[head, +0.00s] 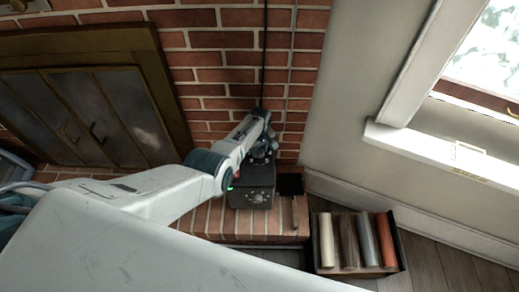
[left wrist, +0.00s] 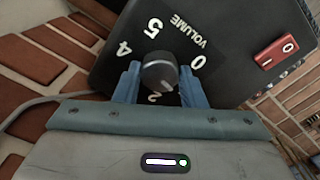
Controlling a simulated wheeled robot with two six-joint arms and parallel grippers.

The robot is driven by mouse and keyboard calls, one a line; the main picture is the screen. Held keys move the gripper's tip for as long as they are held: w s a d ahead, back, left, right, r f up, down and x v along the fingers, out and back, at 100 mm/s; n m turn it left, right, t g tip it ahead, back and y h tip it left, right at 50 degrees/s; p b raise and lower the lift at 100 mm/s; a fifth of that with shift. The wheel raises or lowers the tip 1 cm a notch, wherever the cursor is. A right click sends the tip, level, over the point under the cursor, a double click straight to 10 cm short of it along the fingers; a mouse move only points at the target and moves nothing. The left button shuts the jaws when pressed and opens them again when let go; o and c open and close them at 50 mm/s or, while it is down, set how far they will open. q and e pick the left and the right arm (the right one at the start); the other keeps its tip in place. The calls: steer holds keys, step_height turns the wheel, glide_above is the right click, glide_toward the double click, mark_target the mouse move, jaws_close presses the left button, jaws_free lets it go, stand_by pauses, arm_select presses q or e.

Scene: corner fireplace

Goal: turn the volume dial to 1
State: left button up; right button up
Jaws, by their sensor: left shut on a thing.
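The black volume dial (left wrist: 158,70) sits on the face of a black box (left wrist: 230,45), which also shows on the brick hearth in the head view (head: 252,194). My left gripper (left wrist: 158,82) is shut on the dial, with one blue finger on each side. The labels 0, 2, 4 and 5 show around the dial; 1 and 3 are not visible, apparently behind the fingers. A light mark on the dial points down and right in the left wrist view, between the 2 and the right finger. In the head view my left gripper (head: 262,148) is over the box's top.
A red rocker switch (left wrist: 277,49) is on the same face, right of the dial. A crate (head: 398,258) with several upright cylinders stands right of the hearth (head: 290,230). A brick wall is behind, a fireplace door (head: 85,115) at left, a window sill (head: 420,147) at right.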

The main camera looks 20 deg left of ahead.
mark_target(259, 151)
arm_select(q)
steer(key=shift+n, duration=0.4)
arm_select(e)
steer(key=shift+s+f, duration=0.1)
steer(key=shift+s, duration=0.05)
arm_select(q)
steer(key=o, duration=1)
arm_select(e)
steer(key=shift+w, duration=0.2)
arm_select(q)
steer(key=shift+r, duration=0.1)
steer(key=shift+r, duration=0.2)
step_height(259, 151, up, 3)
steer(key=shift+f+p, duration=0.1)
steer(key=shift+p, duration=0.9)
step_height(259, 151, up, 7)
steer(key=p, duration=0.1)
steer(key=shift+r, duration=0.2)
arm_select(e)
steer(key=s, duration=0.6)
steer(key=shift+d+f, duration=0.25)
steer(key=shift+s, duration=0.1)
